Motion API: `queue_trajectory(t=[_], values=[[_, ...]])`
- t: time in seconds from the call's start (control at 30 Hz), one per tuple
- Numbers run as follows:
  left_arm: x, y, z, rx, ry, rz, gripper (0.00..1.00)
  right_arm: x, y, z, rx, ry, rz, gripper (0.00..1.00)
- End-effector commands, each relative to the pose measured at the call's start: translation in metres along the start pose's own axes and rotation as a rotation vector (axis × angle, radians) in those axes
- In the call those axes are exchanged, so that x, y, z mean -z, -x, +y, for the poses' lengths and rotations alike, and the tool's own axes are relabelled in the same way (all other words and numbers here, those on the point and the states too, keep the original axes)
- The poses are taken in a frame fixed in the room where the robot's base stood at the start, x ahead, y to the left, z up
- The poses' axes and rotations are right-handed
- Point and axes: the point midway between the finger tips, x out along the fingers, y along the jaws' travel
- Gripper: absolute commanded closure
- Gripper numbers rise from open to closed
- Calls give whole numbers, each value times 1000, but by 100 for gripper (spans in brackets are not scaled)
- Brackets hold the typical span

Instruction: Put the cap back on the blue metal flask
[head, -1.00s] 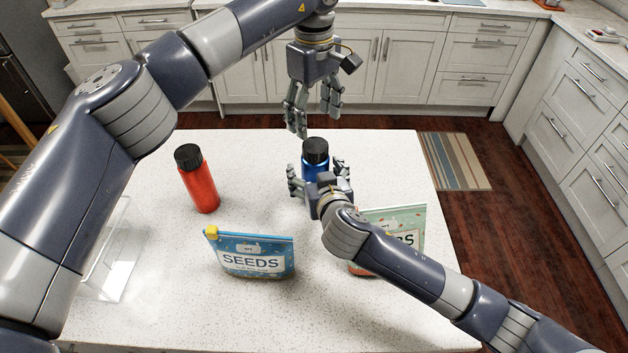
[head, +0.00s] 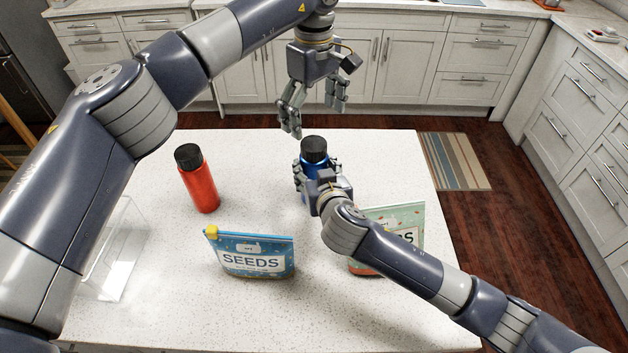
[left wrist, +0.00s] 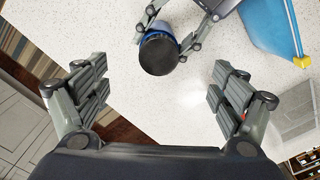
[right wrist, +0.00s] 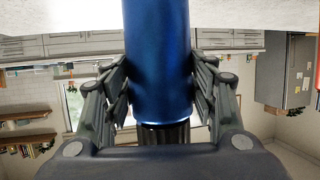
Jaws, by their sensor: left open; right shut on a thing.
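The blue metal flask (head: 313,168) stands upright near the middle of the table. A black cap (head: 314,147) sits on top of it; I cannot tell whether it is tight. My right gripper (head: 318,175) is shut on the flask's body, with fingers on both sides. The right wrist view shows the blue body (right wrist: 160,60) between the fingers and dark ribs of the cap (right wrist: 165,136). My left gripper (head: 314,116) is open and empty above and beyond the flask. In the left wrist view the cap (left wrist: 158,54) lies ahead of its spread fingers.
A red flask (head: 199,185) with a black cap stands to the left. A blue seeds pouch (head: 253,262) stands in front. A green pouch (head: 395,220) is partly hidden behind my right arm. A clear container (head: 110,265) sits at the left edge.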

Motion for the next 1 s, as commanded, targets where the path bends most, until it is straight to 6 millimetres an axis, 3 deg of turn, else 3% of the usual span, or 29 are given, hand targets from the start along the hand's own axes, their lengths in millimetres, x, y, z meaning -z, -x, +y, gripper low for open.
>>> queue_trajectory(t=[0.03, 0.33, 0.73, 1.0], values=[[0, -2, 0, 0, 0, 0, 11, -22, -1, 2, -6, -2, -38, 100], [0, 4, 0, -2, 0, 1, 11, -23, -1, 2, -7, -2, -39, 100], [1, 61, -3, -5, 2, 2, 11, -23, -1, 2, -8, -1, -39, 100], [1, 79, -4, -3, 0, -1, 11, -23, -1, 2, -8, -1, -39, 100]])
